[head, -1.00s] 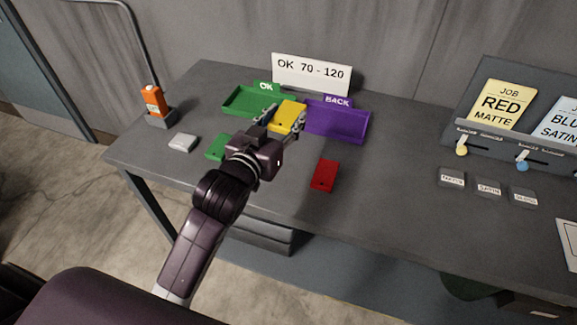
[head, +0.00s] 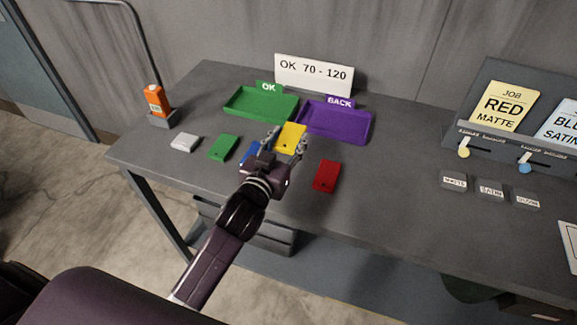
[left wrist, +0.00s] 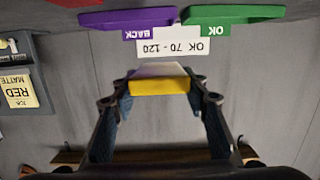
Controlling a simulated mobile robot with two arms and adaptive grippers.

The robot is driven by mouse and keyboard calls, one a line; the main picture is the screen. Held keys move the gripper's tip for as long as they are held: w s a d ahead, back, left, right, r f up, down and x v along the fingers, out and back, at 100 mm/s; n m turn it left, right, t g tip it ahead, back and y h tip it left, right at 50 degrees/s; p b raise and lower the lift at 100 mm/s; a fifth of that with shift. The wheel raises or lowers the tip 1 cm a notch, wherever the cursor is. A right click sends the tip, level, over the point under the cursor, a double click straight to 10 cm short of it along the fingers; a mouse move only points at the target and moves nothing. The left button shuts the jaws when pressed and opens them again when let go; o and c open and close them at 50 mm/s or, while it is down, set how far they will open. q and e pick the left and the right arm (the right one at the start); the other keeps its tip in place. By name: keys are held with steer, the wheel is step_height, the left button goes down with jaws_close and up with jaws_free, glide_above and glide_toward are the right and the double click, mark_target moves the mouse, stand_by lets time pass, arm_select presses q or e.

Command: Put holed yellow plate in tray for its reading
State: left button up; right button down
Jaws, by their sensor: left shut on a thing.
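My left gripper (head: 287,138) is shut on the yellow plate (head: 292,134), holding it in front of the trays. In the left wrist view the yellow plate (left wrist: 160,86) sits between the two fingers (left wrist: 160,98). Its hole is hard to make out. The green OK tray (head: 262,117) and the purple BACK tray (head: 345,138) stand side by side at the back; the parts I see are empty. An orange device (head: 155,100) stands in a grey holder at the left; its reading is too small to read. My right gripper is out of view.
A green plate (head: 223,147), a partly hidden blue plate (head: 251,152) and a red plate (head: 327,176) lie on the table, with a small grey block (head: 184,142). The OK 70 - 120 sign (head: 313,74) stands behind the trays. A job-card rack (head: 510,120) is at right.

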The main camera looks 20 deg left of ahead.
arm_select(q)
step_height(320, 180, down, 10)
steer(key=shift+f, duration=0.1)
stand_by(0.4)
steer(key=shift+f, duration=0.2)
steer(key=o, duration=1.3)
